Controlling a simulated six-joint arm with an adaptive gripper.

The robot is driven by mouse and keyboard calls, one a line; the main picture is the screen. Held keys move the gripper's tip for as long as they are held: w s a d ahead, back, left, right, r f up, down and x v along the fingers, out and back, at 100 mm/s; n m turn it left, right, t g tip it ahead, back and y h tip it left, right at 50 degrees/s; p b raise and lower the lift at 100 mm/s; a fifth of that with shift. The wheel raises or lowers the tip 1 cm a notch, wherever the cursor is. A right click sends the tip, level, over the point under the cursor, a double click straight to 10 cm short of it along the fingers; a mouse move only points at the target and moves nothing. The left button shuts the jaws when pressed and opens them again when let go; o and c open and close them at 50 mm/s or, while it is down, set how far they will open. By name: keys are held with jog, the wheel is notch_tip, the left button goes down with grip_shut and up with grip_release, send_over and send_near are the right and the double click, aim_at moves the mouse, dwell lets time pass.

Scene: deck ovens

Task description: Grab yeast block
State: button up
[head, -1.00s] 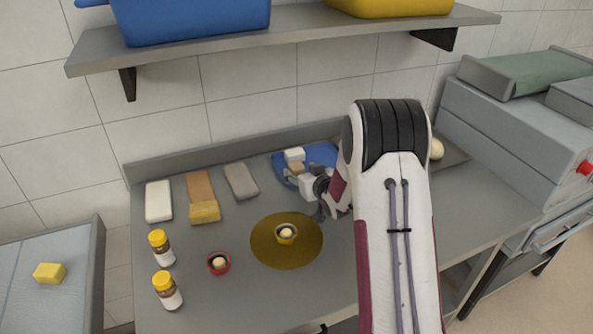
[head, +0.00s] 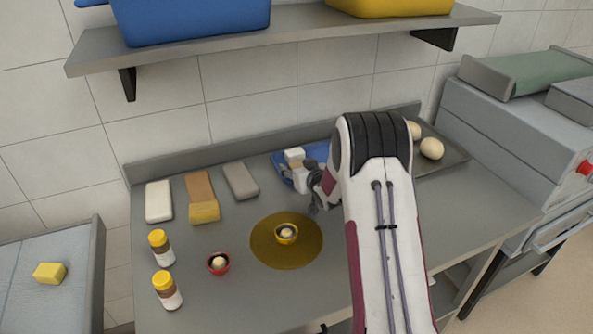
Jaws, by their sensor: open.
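A blue tray (head: 318,151) lies at the back of the steel counter. A small white block (head: 294,154) sits on it, and a beige patch, perhaps a second block, shows just in front of that. I cannot tell for sure which is the yeast block. My gripper (head: 290,179) is open, low over the tray's front left part, beside and in front of the white block. My gripper and wrist hide much of the tray, and I cannot tell whether the fingers touch anything.
Left of the tray lie a grey block (head: 241,181), a brown-and-yellow brush (head: 201,196) and a white block (head: 158,202). A round gold mat (head: 286,258) with a small yellow bowl (head: 286,234) is in front. A baking tray (head: 450,158) with dough balls stands right. A shelf (head: 300,32) hangs above.

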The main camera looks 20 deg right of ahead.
aim_at(297, 165)
jog(key=c, duration=1.2)
jog(key=shift+r, duration=0.1)
jog(key=shift+r, duration=4.9)
